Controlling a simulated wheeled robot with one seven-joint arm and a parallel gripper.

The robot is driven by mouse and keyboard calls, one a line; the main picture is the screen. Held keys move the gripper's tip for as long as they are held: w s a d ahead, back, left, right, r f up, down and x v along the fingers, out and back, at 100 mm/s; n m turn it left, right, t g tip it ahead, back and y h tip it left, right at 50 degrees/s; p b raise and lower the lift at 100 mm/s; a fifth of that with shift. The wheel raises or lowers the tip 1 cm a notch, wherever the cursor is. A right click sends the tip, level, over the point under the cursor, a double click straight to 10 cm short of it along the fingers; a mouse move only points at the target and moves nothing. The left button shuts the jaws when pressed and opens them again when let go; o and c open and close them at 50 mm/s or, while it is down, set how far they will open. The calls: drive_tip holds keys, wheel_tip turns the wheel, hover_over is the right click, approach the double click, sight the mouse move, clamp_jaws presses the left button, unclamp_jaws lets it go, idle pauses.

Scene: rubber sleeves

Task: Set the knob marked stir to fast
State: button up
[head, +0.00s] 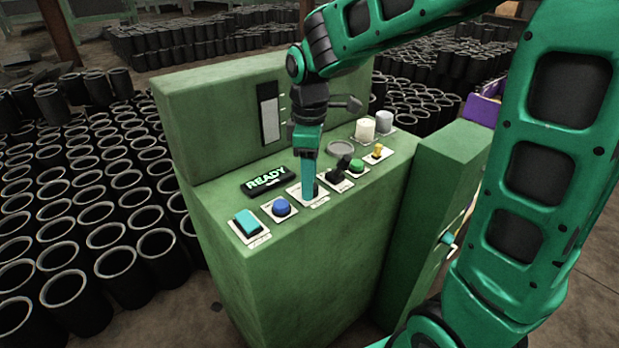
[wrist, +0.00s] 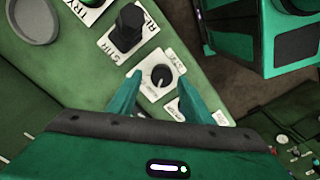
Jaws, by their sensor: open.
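The green machine (head: 290,270) has a sloping panel with a row of controls. A round black dial knob (wrist: 161,76) with a white pointer sits on a white plate (wrist: 146,86). Its pointer points roughly down in the wrist view; its setting marks are too small to read. Lettering like "STIR" shows close by, at the edge of the neighbouring black knob's (wrist: 127,30) plate; I cannot tell surely which knob it names. My gripper (head: 309,194) is open, pointing down over the dial. In the wrist view, its fingertips (wrist: 157,84) stand on either side of the dial; contact is unclear.
A blue button (head: 282,207) and teal switch (head: 247,223) lie left of my gripper. A green button (head: 356,166) and yellow control (head: 378,152) lie right. The READY display (head: 265,181) is behind. Black rubber sleeves (head: 115,262) crowd the floor.

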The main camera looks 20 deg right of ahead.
drive_tip(key=shift+f, duration=0.1)
drive_tip(key=c, duration=1.1)
drive_tip(key=shift+o, duration=0.2)
drive_tip(key=shift+d, duration=0.15)
drive_tip(key=shift+w+m, duration=0.1)
drive_tip(key=shift+m, duration=0.3)
drive_tip(key=m, duration=0.4)
drive_tip(key=shift+w+m, duration=0.15)
drive_tip(key=shift+m, duration=0.25)
drive_tip(key=m, duration=0.6)
drive_tip(key=shift+d, duration=0.15)
drive_tip(key=shift+m, duration=0.3)
